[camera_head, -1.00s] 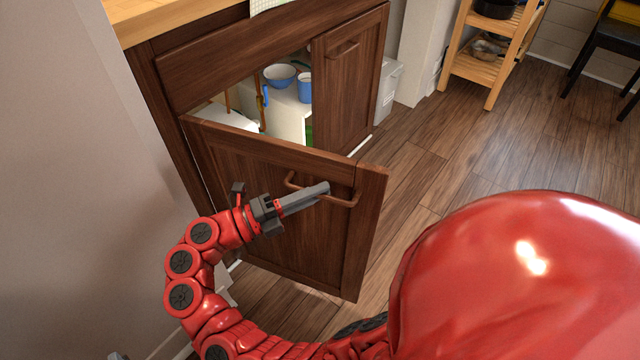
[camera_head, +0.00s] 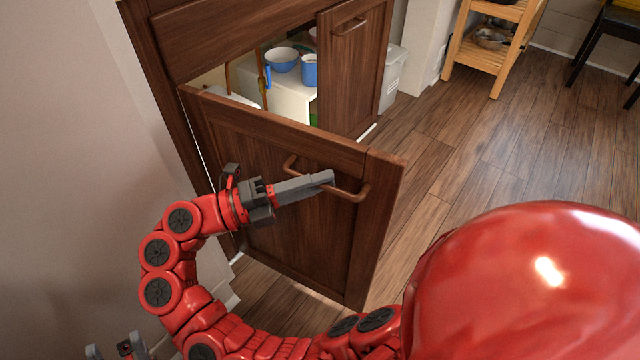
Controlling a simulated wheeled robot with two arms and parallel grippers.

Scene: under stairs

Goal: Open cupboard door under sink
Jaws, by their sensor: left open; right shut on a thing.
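The brown wooden cupboard door (camera_head: 250,150) stands swung open at an angle, with its metal bar handle (camera_head: 360,194) on the face toward me. My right gripper (camera_head: 322,180) is shut on this handle; its red arm curls round from the bottom. The fingers hide part of the handle. My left gripper (camera_head: 118,350) shows only at the bottom left edge, open and empty, well away from the door. Behind the door, part of the cupboard inside shows, with a blue bowl (camera_head: 282,62) and a blue mug (camera_head: 309,72) on a white surface.
The second cupboard door (camera_head: 352,75) is to the right of the opening. A white bin (camera_head: 392,78) and a wooden shelf rack (camera_head: 492,45) stand further right. A pale wall (camera_head: 70,180) is close on the left. Wooden floor (camera_head: 490,150) is clear on the right.

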